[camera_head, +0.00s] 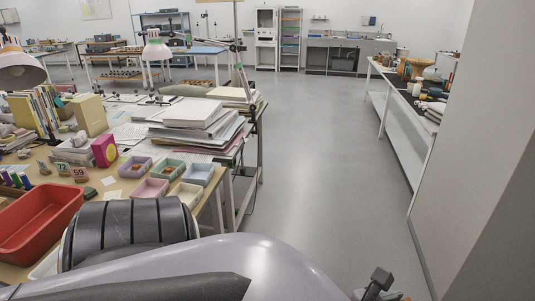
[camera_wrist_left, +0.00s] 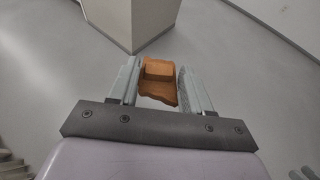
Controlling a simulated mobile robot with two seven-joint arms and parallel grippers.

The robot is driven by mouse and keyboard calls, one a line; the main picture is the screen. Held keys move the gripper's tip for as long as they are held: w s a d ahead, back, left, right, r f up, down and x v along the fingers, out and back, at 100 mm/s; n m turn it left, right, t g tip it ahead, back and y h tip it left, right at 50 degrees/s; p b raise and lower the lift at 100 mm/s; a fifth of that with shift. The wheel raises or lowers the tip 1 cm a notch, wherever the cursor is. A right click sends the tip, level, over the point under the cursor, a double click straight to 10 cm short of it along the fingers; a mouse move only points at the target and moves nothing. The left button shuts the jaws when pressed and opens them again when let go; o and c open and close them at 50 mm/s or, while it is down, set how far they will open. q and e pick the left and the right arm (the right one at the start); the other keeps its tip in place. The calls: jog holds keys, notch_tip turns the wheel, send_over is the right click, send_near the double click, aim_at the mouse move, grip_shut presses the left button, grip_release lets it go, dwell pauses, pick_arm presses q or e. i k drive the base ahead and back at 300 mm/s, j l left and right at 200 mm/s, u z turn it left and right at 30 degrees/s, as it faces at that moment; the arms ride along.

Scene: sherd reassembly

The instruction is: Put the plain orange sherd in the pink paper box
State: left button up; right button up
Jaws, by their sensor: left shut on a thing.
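The plain orange sherd (camera_wrist_left: 160,82) is between the two fingers of my left gripper (camera_wrist_left: 157,68) in the left wrist view, held over the grey floor. The gripper is shut on it. In the head view, part of my left gripper (camera_head: 378,281) shows at the bottom right edge, away from the table, and the sherd is mostly out of frame. The pink paper box (camera_head: 151,190) sits on the table at the left, among other small paper boxes. It looks empty. My right gripper is not in view.
Near the pink box are a lilac box (camera_head: 135,167), a green box (camera_head: 170,168), a blue box (camera_head: 198,174) and a cream box (camera_head: 186,195). A red tray (camera_head: 38,222) is at the left. Stacked papers (camera_head: 195,130) lie behind. A wall (camera_head: 475,170) stands at the right; the middle floor is clear.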

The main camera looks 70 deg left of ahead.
aim_at(156, 192)
jog(key=i+u, duration=0.25)
jog(key=u, duration=0.2)
jog(key=i+u, duration=0.3)
jog(key=u, duration=0.15)
jog(key=i+j+u, duration=0.1)
jog(key=i+u, duration=0.15)
jog(key=u, duration=0.2)
jog(key=i+u, duration=0.3)
jog(key=u, duration=0.2)
jog(key=i+u, duration=0.6)
jog(key=u, duration=0.25)
jog(key=i+j+u, duration=0.1)
jog(key=i+u, duration=0.4)
jog(key=i, duration=0.25)
